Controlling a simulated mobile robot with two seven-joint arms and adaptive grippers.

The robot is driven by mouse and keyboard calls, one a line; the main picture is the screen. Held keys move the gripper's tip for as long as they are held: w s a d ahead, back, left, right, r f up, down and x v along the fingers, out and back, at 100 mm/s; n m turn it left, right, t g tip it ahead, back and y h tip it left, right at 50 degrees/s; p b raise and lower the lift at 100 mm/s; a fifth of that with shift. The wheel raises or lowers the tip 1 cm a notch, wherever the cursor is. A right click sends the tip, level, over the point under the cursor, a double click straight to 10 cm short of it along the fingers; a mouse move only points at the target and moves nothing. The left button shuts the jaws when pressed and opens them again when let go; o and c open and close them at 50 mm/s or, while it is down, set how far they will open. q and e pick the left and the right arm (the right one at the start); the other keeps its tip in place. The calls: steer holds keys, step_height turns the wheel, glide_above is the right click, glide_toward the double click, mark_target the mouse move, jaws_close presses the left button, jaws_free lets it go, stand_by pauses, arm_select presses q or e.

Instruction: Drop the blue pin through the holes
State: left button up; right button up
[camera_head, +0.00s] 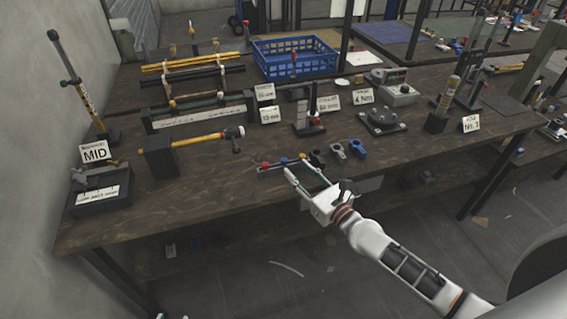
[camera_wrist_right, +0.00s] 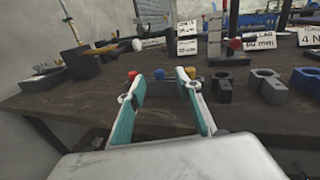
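A blue pin (camera_head: 284,161) stands in a low dark rack (camera_head: 268,171) near the table's front edge, beside a red-topped pin (camera_head: 264,165). In the right wrist view the blue pin (camera_wrist_right: 159,74) shows between my fingers, with a red one (camera_wrist_right: 131,75) to its left and a yellow one (camera_wrist_right: 190,72) to its right. My right gripper (camera_head: 296,166) is open and empty in front of the rack. Right of the rack stand a black part (camera_head: 317,158), a grey part (camera_head: 338,151) and a blue part (camera_head: 357,149), each with a round hole. My left gripper is out of view.
Behind stand a small press-like stand (camera_head: 306,122), label cards (camera_head: 328,103) and a dark fixture (camera_head: 382,122). A hammer (camera_head: 210,140) on a black block lies to the left. A blue crate (camera_head: 294,58) stands at the back. Bare table lies left of the rack.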

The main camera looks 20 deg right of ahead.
mark_target(286, 162)
steer(key=shift+w, duration=0.3)
steer(key=shift+x, duration=0.85)
steer(key=x, duration=0.3)
steer(key=f+b+x, duration=0.1)
steer(key=x, duration=0.1)
steer(key=shift+w+a, duration=0.2)
steer(key=shift+a, duration=0.25)
steer(key=c, duration=0.9)
